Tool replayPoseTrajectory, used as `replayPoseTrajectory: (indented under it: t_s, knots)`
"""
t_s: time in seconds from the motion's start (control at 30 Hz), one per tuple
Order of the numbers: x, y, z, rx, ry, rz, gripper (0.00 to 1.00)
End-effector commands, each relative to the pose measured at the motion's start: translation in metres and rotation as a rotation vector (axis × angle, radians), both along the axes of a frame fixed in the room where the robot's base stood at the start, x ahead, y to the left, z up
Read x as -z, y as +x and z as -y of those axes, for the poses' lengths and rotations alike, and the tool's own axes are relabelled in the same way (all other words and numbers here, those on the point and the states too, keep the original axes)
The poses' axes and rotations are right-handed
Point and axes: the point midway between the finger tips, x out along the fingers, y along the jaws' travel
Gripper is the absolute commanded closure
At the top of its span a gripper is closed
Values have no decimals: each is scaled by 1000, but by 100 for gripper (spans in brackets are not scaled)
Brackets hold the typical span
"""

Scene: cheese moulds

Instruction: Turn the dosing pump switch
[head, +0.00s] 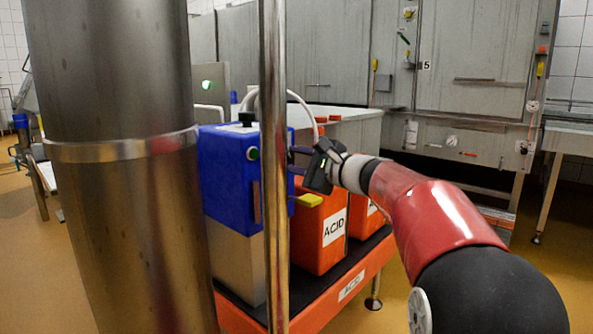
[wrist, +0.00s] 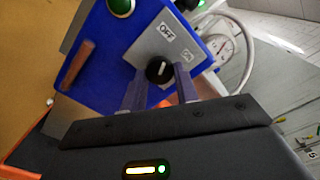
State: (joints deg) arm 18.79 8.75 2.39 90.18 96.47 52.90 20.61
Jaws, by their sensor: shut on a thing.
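The dosing pump is a blue box (head: 222,175) on a grey lower body, left of centre in the head view. In the wrist view its blue casing (wrist: 105,45) fills the upper left. The switch is a round black knob (wrist: 158,70) with a white mark, on a grey plate with an "OFF" label and a second label to the right. My gripper (wrist: 160,88) has one finger on each side of the knob and is shut on it. In the head view my gripper (head: 297,152) reaches the pump's right side, and the knob is hidden.
A green button (wrist: 121,7) and a gauge (wrist: 224,47) sit near the switch. Orange acid canisters (head: 320,236) stand beside the pump on an orange stand (head: 350,286). A white hose (head: 303,104) arches above. A thin metal pole (head: 273,100) and wide steel column (head: 115,220) stand in front.

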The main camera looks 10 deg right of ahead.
Motion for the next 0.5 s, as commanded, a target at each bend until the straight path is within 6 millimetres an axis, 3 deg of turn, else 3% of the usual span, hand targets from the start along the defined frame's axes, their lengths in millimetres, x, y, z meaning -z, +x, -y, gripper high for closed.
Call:
replayPoseTrajectory:
  t_s: [0.5]
  knots:
    - [0,0,0,-1,-41,27,93]
